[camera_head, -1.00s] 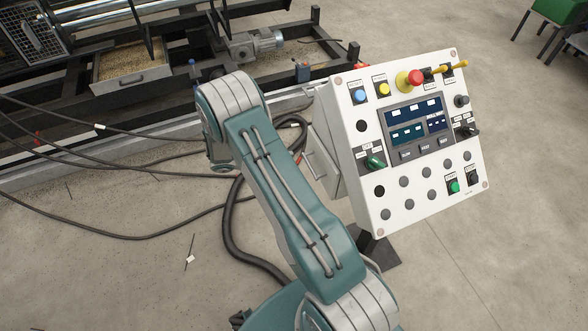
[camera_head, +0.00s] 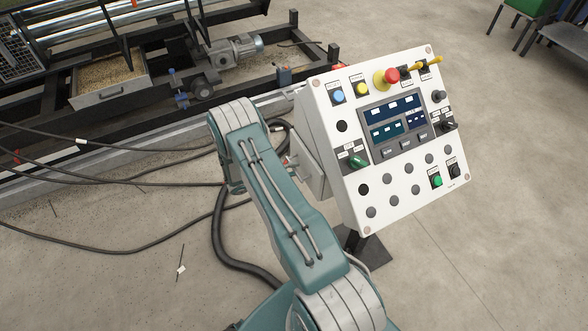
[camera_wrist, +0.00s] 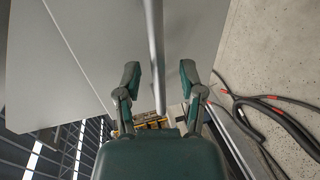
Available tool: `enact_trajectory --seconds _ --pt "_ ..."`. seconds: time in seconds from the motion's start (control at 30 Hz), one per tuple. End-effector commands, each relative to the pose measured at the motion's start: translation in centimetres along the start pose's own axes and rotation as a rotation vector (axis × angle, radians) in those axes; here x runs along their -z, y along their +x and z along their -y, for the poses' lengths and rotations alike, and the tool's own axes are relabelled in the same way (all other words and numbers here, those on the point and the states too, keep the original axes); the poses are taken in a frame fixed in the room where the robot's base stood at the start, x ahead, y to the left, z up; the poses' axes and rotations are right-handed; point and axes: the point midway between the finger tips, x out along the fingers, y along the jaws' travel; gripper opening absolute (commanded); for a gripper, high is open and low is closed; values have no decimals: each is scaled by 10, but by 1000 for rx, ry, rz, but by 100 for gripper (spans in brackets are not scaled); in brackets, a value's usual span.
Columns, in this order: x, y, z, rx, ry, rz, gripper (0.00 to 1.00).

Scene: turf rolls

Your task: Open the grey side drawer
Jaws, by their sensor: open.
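The grey side drawer (camera_head: 312,178) is on the left side of the white control console, partly behind my arm in the head view. In the wrist view its plain grey front (camera_wrist: 110,45) fills the upper part. A straight light-grey bar handle (camera_wrist: 155,40) runs down the middle of that view. My gripper (camera_wrist: 159,72) is open, with one dark green finger on each side of the bar. Gaps show between the fingers and the bar, and neither finger is closed on it. In the head view my gripper is mostly hidden by my arm.
The console face (camera_head: 390,135) carries buttons, a screen and a red stop knob. Black cables (camera_head: 110,180) lie on the floor to the left. A machine frame with a tray of grain-like material (camera_head: 105,85) stands behind. The concrete floor at right is open.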

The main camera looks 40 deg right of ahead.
Motion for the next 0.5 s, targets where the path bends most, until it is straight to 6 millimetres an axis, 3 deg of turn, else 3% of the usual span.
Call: enact_trajectory --seconds 0.37,0.5 --pt "0 9 0 1 -1 0 51" --pt "0 9 0 1 -1 0 0"
